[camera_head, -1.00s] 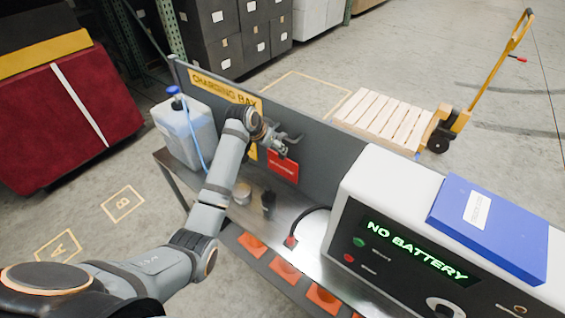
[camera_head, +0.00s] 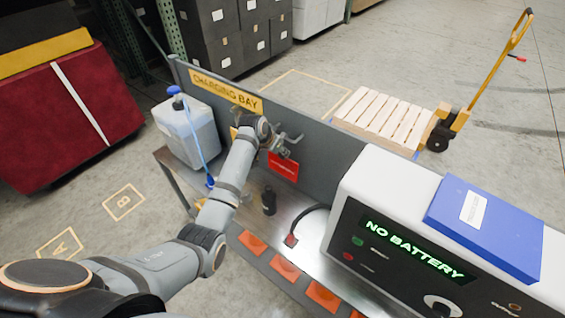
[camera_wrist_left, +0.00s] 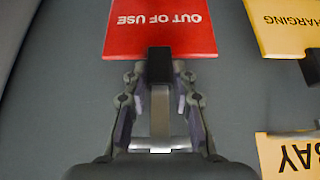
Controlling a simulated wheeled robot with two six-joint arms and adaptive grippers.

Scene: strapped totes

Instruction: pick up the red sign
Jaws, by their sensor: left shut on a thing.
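The red sign (camera_head: 284,168) reads OUT OF USE in the left wrist view (camera_wrist_left: 160,30), where it appears upside down. In the head view it is at the dark upright panel above the bench. My left gripper (camera_head: 284,150) is at the sign's upper edge, its arm coming in from the left. In the left wrist view the fingers of my left gripper (camera_wrist_left: 158,82) are closed around the dark tab (camera_wrist_left: 159,66) at the sign's edge. Whether the sign is clear of the panel cannot be told. My right gripper is not in view.
A yellow CHARGING sign (camera_wrist_left: 285,25) is beside the red one. A black bottle (camera_head: 269,201) stands on the metal bench near my forearm. A blue-capped jug (camera_head: 186,130) is at left. A white NO BATTERY machine (camera_head: 400,190) fills the right side.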

